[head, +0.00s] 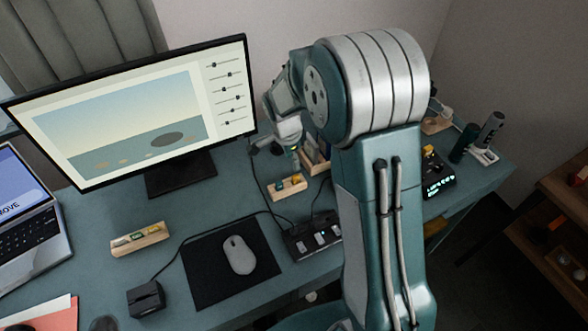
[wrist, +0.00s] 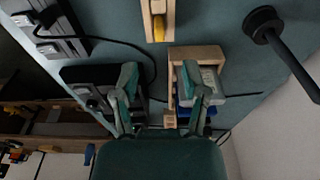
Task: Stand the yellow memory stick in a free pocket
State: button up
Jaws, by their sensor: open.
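A small wooden block (head: 287,188) with pockets stands on the desk to the right of the monitor and holds a yellow piece and a teal piece. In the wrist view a wooden block (wrist: 147,24) with a yellow stick (wrist: 159,28) in it shows at the top edge, partly cut off. A second pocketed block (head: 141,242) with several coloured sticks lies left of the mouse mat. I cannot tell which yellow piece is the memory stick. My gripper (wrist: 164,88) is open and empty, its fingers apart; in the head view it is small and partly hidden by my arm.
A wooden holder (wrist: 185,54) with grey and blue things stands close to my right finger. A black switch box (head: 312,236) and a mouse (head: 238,255) lie in front, with cables between. The monitor (head: 130,110) stands left. A black stand (wrist: 263,24) is at the wrist view's right.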

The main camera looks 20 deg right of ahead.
jog(key=r, duration=0.3)
jog(key=shift+a+r, duration=0.1)
jog(key=shift+a, duration=0.15)
jog(key=s+d+r+n+t, duration=0.1)
jog(key=s+r+n+t, duration=0.2)
jog(key=s+r+n, duration=0.75)
jog(key=s+r+n+t+y, duration=0.1)
jog(key=s+r+n, duration=0.4)
jog(key=s, duration=0.9)
notch_tip(320, 180, up, 2)
jog(key=shift+s+d+r+t, duration=0.1)
jog(key=shift+s+d+t, duration=0.1)
jog(key=shift+t, duration=0.5)
